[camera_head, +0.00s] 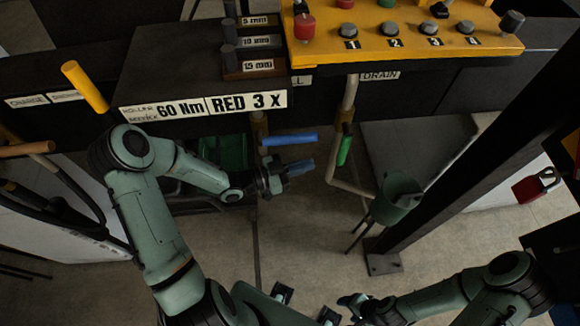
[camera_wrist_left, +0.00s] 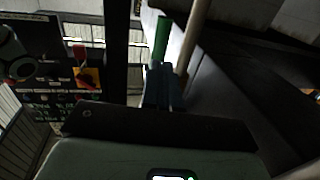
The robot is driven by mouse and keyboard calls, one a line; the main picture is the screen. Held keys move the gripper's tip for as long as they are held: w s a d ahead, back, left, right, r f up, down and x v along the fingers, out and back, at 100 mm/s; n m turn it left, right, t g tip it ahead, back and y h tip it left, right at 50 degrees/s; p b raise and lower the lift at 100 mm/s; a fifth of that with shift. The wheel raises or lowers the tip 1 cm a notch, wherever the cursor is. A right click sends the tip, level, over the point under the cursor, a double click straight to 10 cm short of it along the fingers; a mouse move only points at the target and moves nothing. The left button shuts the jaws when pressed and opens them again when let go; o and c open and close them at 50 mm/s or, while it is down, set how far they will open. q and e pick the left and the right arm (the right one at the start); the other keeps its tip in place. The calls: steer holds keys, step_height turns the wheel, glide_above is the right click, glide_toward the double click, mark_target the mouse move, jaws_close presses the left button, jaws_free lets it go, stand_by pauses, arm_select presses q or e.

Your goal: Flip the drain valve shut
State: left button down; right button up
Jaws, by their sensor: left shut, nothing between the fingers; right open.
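A DRAIN label (camera_head: 380,75) sits on the dark beam. Below it a pale pipe (camera_head: 350,92) runs down with a green lever (camera_head: 344,151), which lies roughly in line with the pipe. In the left wrist view the green lever (camera_wrist_left: 161,40) stands beside the pale pipe (camera_wrist_left: 193,38), just beyond the fingertips. My left gripper (camera_head: 302,167) is shut and empty, left of and slightly below the green lever in the head view. Its fingers also show in the left wrist view (camera_wrist_left: 161,82). My right gripper (camera_head: 350,301) is open, low in the head view, far from the lever.
A blue lever (camera_head: 289,139) juts sideways just above my left gripper. A green funnel (camera_head: 397,197) on thin legs stands right of the pipe. A yellow button panel (camera_head: 400,42) overhangs above. A dark slanted post (camera_head: 460,150) stands at the right.

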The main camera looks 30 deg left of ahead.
mark_target(338, 157)
arm_select(q)
steer(key=p+x, duration=0.1)
steer(key=x, duration=0.6)
steer(key=shift+w+d, duration=0.1)
steer(key=shift+w, duration=0.05)
arm_select(e)
steer(key=shift+w+r, duration=0.65)
steer(key=shift+r, duration=0.25)
arm_select(q)
steer(key=shift+f, duration=0.1)
arm_select(e)
steer(key=shift+f, duration=0.1)
